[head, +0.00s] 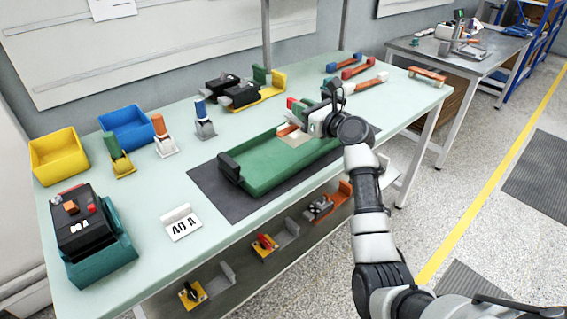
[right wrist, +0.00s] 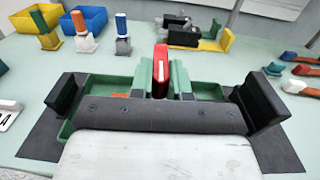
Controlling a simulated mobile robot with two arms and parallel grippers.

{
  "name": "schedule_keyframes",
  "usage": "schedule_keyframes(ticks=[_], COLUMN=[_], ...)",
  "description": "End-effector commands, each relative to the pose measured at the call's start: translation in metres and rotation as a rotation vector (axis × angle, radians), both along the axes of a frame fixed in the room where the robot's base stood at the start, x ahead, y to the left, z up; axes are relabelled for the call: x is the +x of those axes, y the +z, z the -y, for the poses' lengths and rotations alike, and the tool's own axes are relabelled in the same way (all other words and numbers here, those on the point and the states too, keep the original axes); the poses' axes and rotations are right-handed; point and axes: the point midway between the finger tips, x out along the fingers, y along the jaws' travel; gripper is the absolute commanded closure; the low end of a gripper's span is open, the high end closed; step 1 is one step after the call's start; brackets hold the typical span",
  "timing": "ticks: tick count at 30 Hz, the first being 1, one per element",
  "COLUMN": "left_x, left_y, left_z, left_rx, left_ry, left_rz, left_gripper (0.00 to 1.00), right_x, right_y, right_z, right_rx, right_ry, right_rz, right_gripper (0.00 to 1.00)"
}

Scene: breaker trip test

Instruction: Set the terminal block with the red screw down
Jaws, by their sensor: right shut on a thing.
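My right gripper (head: 312,119) is shut over the far right part of a green fixture tray (head: 262,182). The terminal block with the red screw appears as a red piece with a pale stripe (right wrist: 161,69) at the gripper, between two green uprights. In the head view its red part (head: 291,102) shows just beyond the gripper. The gripper's body hides its lower part and its contact with the fixture, so I cannot tell whether it rests there. The green tray also shows in the right wrist view (right wrist: 100,86). My left gripper is not in view.
The fixture lies on a dark mat (head: 212,192). Yellow (head: 55,158) and blue (head: 127,128) bins stand at the left, behind a black breaker in a teal holder (head: 104,262). Black breakers (head: 240,95) stand behind. Colored-handled pieces (head: 365,84) lie at the back right.

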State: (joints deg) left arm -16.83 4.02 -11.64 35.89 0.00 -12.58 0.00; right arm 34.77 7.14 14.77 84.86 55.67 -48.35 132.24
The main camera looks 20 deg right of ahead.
Motion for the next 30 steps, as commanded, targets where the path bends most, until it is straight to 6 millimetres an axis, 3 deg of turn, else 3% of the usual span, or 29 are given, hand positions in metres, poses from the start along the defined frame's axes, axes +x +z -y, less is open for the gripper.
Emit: schedule_keyframes(ticks=[3, 8, 21, 30], left_x=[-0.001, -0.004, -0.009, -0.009], left_y=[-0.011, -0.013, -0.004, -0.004], left_z=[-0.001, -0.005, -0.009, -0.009], left_rx=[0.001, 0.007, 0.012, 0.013], left_ry=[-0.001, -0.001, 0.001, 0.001], left_rz=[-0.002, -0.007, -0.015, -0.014], left_gripper=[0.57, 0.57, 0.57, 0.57], right_x=[0.019, 0.026, -0.008, -0.016], right_y=[0.015, 0.02, -0.031, -0.048], right_z=[0.009, 0.007, -0.075, -0.096], right_rx=[0.001, 0.0, 0.002, 0.0], right_ry=[-0.005, -0.006, -0.005, -0.008], right_rz=[0.006, 0.003, 0.001, 0.004], right_gripper=[1.0, 1.0, 1.0, 1.0])
